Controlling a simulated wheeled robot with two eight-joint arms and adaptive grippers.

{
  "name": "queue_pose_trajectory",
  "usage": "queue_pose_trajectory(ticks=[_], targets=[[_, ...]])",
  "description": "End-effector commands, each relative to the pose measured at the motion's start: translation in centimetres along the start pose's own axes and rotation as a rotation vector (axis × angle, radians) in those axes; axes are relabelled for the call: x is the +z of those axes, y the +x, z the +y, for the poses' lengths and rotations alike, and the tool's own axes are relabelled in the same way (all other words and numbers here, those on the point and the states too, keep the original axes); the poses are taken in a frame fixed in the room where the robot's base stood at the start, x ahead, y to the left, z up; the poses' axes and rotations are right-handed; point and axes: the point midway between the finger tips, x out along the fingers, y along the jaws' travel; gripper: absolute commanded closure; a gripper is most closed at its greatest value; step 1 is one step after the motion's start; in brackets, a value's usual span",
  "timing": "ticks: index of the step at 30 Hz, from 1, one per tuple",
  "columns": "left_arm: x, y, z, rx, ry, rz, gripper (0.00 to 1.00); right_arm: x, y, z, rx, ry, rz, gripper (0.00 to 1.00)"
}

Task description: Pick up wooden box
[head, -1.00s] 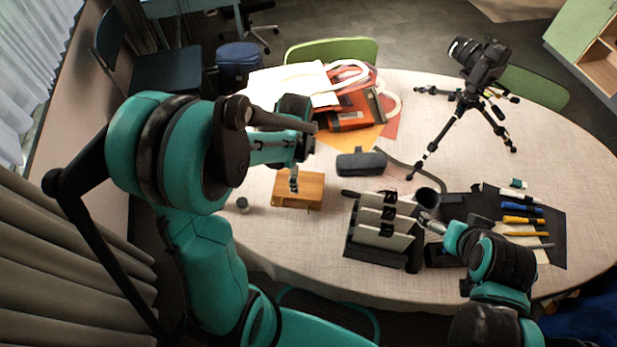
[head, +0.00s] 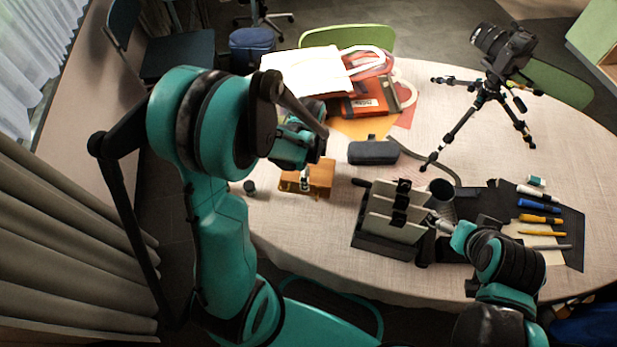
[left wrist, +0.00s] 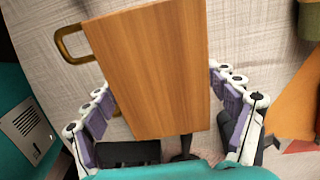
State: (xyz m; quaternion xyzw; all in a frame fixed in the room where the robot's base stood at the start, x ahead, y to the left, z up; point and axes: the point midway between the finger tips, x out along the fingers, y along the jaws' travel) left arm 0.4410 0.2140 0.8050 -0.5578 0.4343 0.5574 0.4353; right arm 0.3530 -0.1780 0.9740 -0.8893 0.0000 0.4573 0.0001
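The wooden box (head: 321,174) sits on the table at the left, and a brass handle (left wrist: 63,45) shows on one side of it in the left wrist view. My left gripper (head: 304,180) is at the box, pointing down. In the left wrist view its two purple-padded fingers are spread on either side of the box (left wrist: 152,65), and no firm grip shows. My arm hides part of the box in the head view. My right gripper (head: 440,222) is low beside the dark cup and the slotted rack; its fingers are too small to read.
A small dark jar (head: 249,187) stands left of the box. A dark grey case (head: 373,152) and a slotted rack (head: 392,220) are to the right. Bags and folders (head: 350,90) lie behind. A camera tripod (head: 485,105) stands at the back right.

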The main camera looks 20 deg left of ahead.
Motion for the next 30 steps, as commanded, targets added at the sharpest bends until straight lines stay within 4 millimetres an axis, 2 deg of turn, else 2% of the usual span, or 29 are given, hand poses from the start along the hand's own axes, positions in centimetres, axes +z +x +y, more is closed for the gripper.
queue_pose_trajectory(ticks=[1,2,11,14,24,30], targets=[[0.0,0.0,0.0,0.001,0.000,0.000,0.66,0.0,0.0,0.0,0.000,0.000,0.000,0.00],[0.0,0.0,0.0,0.001,0.000,0.000,0.74,0.0,0.0,0.0,0.000,0.000,0.000,0.00],[0.0,-0.5,0.1,0.002,0.000,0.000,0.74,-0.1,-0.2,0.0,0.000,0.000,0.000,0.00],[0.0,-1.8,0.1,0.001,0.000,0.000,0.74,-0.6,-0.8,0.0,0.000,0.000,0.000,0.00],[0.0,-8.1,0.0,0.001,0.000,0.000,0.74,-2.2,-3.1,0.0,0.000,0.000,0.000,0.00],[-0.2,-9.7,-0.1,0.001,-0.048,0.000,0.74,-2.6,-3.7,0.0,0.000,0.000,0.000,0.00]])
